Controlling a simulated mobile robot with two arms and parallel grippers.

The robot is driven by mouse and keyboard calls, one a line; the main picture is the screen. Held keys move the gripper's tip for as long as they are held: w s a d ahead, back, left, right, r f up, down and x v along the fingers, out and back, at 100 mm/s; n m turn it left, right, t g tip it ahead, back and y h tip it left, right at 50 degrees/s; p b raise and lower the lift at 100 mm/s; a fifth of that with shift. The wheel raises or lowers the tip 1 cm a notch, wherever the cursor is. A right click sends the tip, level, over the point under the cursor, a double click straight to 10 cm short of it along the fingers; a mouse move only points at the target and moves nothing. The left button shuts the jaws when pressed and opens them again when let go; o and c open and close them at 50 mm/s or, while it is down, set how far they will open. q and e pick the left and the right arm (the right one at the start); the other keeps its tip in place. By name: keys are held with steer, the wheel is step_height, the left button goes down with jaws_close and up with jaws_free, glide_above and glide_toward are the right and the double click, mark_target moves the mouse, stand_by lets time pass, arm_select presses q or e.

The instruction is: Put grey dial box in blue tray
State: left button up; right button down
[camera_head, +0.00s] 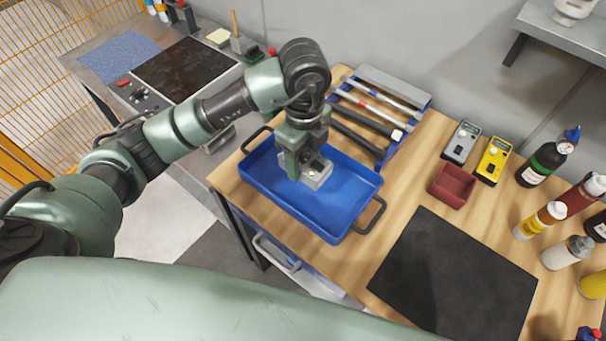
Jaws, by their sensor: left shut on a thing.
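My left gripper (300,160) points down over the blue tray (349,213) and is shut on a small grey box (319,178). The held box is inside the tray's outline, near its middle. My gripper covers part of it, and I cannot tell whether it touches the tray floor. The tray is otherwise empty and has dark handles at its ends. Another grey dial box (461,143) stands on the wooden bench to the right, beside a yellow dial box (493,160). My right gripper is not in view.
A dark red bin (452,186) stands in front of the dial boxes. A tool rack (400,88) is behind the tray. A black mat (455,278) lies bare at the front right. Several bottles (542,164) line the right side.

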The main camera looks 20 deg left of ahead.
mark_target(303, 186)
arm_select(q)
step_height(303, 186, down, 2)
steer(key=shift+f, duration=0.1)
step_height(303, 186, down, 5)
steer(key=shift+r+p, duration=0.2)
steer(key=shift+p, duration=0.2)
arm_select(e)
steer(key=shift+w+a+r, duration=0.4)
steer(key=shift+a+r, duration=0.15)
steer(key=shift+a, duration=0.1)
arm_select(q)
steer(key=shift+f, duration=0.15)
steer(key=o, duration=1.6)
steer(key=shift+o, duration=0.2)
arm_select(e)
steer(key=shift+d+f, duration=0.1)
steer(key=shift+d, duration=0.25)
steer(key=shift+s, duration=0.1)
